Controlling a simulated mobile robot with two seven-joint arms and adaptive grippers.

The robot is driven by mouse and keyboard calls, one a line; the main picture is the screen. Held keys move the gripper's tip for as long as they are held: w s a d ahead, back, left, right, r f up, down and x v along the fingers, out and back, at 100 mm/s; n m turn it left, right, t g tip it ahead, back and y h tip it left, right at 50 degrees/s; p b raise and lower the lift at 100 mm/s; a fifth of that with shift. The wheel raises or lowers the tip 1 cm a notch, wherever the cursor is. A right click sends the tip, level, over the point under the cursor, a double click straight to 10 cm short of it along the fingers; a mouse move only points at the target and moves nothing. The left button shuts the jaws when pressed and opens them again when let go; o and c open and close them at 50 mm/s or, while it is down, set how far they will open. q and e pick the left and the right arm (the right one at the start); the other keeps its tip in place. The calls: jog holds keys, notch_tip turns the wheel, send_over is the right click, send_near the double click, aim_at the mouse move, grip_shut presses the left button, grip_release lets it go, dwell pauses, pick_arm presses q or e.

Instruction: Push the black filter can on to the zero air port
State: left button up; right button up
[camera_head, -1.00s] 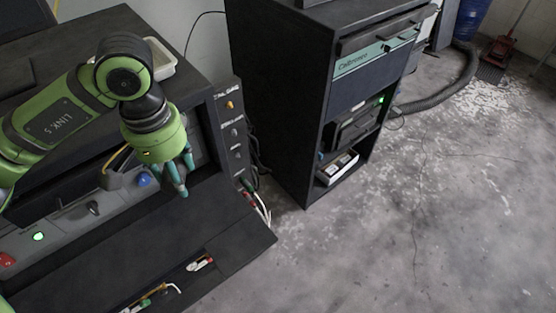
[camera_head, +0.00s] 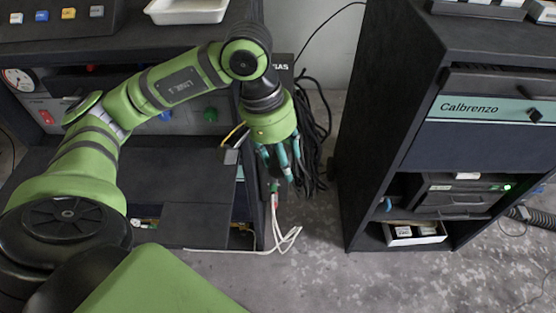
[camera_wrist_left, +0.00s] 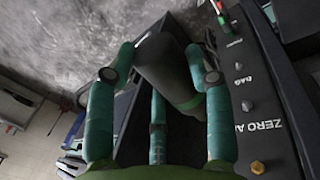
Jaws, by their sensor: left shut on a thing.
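The black filter can (camera_wrist_left: 160,60) is a dark cylinder between the fingers of my left gripper in the wrist view. My left gripper (camera_head: 278,165) is shut on it. In the head view the can is hard to make out among the fingers. In the wrist view the port panel lies to the right of the can, with a "ZERO A…" label partly cut off. A small grey port (camera_wrist_left: 247,105) sits beside that label and is probably the zero air port. The can is apart from it, its lower end pointing toward the panel side. My right gripper is not in view.
A brass fitting (camera_wrist_left: 257,167) is on the panel. Black cables (camera_head: 314,135) and white hoses (camera_head: 284,238) hang beside it. The Calbrenzo cabinet (camera_head: 390,150) stands to the right, with a floor gap between. A white tray (camera_head: 187,12) sits on the bench top.

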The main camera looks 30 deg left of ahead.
pick_arm(q)
jog(key=shift+n+t+h, duration=0.4)
jog(key=shift+n+t, duration=0.1)
jog(key=shift+n, duration=0.3)
jog(key=f+b, duration=0.1)
jog(key=f, duration=0.1)
jog(key=a+f+b, duration=0.2)
jog(key=f+b, duration=0.1)
jog(key=shift+s+a+f, duration=0.2)
jog(key=shift+s+f, duration=0.1)
jog(key=shift+s, duration=0.1)
jog(key=w+a, duration=0.1)
jog(key=w, duration=0.1)
jog(key=w+a+p, duration=0.2)
jog(key=w, duration=0.1)
jog(key=shift+w+a, duration=0.25)
jog(key=shift+w, duration=0.1)
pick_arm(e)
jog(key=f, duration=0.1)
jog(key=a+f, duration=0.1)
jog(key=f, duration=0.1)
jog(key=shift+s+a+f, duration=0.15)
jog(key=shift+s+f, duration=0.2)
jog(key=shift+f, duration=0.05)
pick_arm(q)
jog(key=shift+s, duration=0.15)
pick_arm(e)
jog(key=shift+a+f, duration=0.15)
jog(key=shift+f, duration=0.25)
